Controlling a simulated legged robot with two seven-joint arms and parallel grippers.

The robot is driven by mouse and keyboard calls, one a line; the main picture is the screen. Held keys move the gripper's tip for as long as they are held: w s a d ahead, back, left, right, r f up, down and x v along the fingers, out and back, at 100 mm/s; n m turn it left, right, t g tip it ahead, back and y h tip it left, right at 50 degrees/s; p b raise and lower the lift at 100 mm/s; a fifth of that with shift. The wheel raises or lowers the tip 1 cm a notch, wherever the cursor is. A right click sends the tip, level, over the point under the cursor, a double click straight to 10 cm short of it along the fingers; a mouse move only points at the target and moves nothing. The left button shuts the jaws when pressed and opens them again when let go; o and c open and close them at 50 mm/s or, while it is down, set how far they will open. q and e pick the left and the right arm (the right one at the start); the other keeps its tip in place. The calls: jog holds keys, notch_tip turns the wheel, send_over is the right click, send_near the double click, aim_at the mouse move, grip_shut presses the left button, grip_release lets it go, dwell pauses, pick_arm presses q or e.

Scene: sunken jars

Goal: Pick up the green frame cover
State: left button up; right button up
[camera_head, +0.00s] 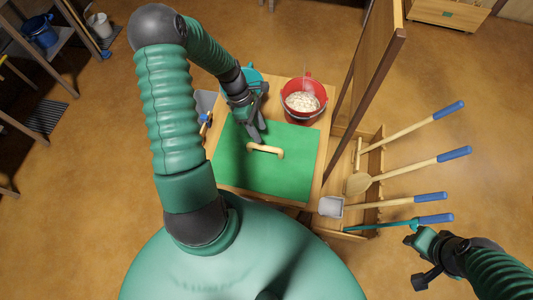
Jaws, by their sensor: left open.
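The green frame cover (297,170) lies flat on a wooden stand in front of my body. A pale wooden bar handle (266,151) is fixed on its upper face. My left gripper (257,132) comes down from the upper left over the cover's far left part. It is open, with its dark fingers just beyond the handle and apart from it in the picture. The gripper and forearm hide part of the cover's far left edge.
A red bucket (303,103) with pale contents stands behind the cover. A teal container (251,76) is partly behind my left arm. A tall wooden panel (366,70) rises at the right. Several long-handled tools (428,165) lean out from a wooden rack (372,160). Open floor lies beyond.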

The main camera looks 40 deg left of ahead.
aim_at(265, 147)
pick_arm(q)
jog(key=f, duration=0.5)
jog(key=f+b, duration=0.1)
jog(key=f, duration=0.1)
jog(key=shift+s+d+f, duration=0.2)
jog(key=shift+s+d, duration=0.1)
jog(key=shift+d, duration=0.1)
jog(key=shift+w+d+f, duration=0.2)
jog(key=shift+d+f, duration=0.85)
jog(key=shift+d, duration=0.1)
jog(key=shift+s+d+r, duration=0.1)
jog(key=shift+d+r, duration=0.1)
jog(key=shift+d, duration=0.05)
jog(key=shift+a+f, duration=0.45)
jog(key=shift+a, duration=0.15)
jog(key=shift+d+r, duration=0.1)
jog(key=shift+d, duration=0.25)
jog(key=shift+c, duration=0.9)
jog(key=shift+a, duration=0.25)
grip_shut()
pick_arm(e)
jog(key=shift+a+f, duration=0.5)
jog(key=shift+a, duration=0.1)
